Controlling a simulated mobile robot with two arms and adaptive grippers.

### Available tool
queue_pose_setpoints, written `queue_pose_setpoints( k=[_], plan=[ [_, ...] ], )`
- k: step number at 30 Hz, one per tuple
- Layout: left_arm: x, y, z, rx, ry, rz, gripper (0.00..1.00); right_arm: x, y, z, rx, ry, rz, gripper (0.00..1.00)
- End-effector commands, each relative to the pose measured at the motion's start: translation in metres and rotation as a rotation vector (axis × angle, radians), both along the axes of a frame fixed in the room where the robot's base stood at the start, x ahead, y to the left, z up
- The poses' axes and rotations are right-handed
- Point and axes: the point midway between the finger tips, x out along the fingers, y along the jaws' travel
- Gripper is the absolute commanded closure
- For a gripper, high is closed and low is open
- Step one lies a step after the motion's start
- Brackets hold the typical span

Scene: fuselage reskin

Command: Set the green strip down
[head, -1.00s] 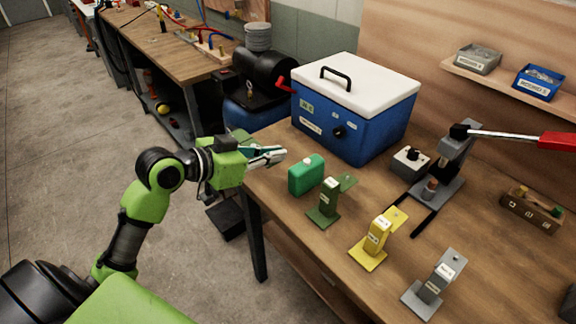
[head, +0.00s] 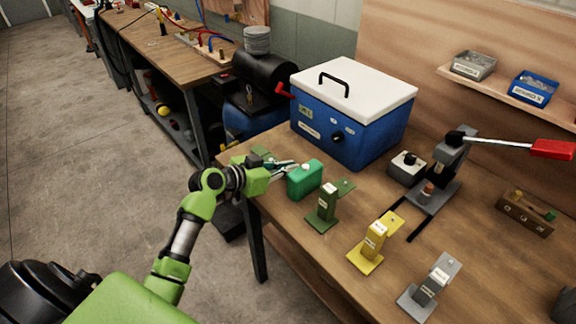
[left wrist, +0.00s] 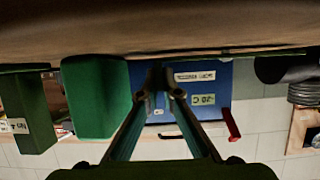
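A flat dark green piece (head: 263,153), which looks like the green strip, shows at the table's left end beside my left gripper. In the left wrist view, which is upside down, a thin green edge (left wrist: 270,53) runs along the tabletop just beyond the fingertips. My left gripper (head: 290,167) is low over the table's left corner, close to the green canister. Its fingers converge in the left wrist view (left wrist: 166,90). I cannot tell whether they pinch the strip or are slightly apart from it. My right gripper is not in view.
The green canister (head: 305,182) stands right by the fingertips. Green (head: 326,204), yellow (head: 374,240) and grey (head: 432,284) stands line the front. A blue cooler (head: 345,130) is behind, a red-handled press (head: 440,175) to the right.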

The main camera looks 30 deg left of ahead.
Motion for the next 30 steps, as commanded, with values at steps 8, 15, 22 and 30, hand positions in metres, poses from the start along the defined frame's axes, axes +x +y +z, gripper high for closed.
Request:
queue_pose_setpoints(
  k=[8, 15, 22, 30],
  plan=[
    [0.0, 0.0, -0.002, 0.0, -0.001, 0.0, 1.0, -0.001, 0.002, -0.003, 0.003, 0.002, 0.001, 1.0],
    [0.0, 0.0, -0.003, -0.001, 0.0, 0.0, 0.78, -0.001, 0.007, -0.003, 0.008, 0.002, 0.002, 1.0],
    [0.0, 0.0, -0.002, -0.001, -0.001, 0.0, 0.78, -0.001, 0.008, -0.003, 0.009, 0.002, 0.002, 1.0],
    [-0.025, 0.011, 0.009, 0.005, 0.0, 0.0, 0.78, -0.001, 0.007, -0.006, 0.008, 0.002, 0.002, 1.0]
  ],
)
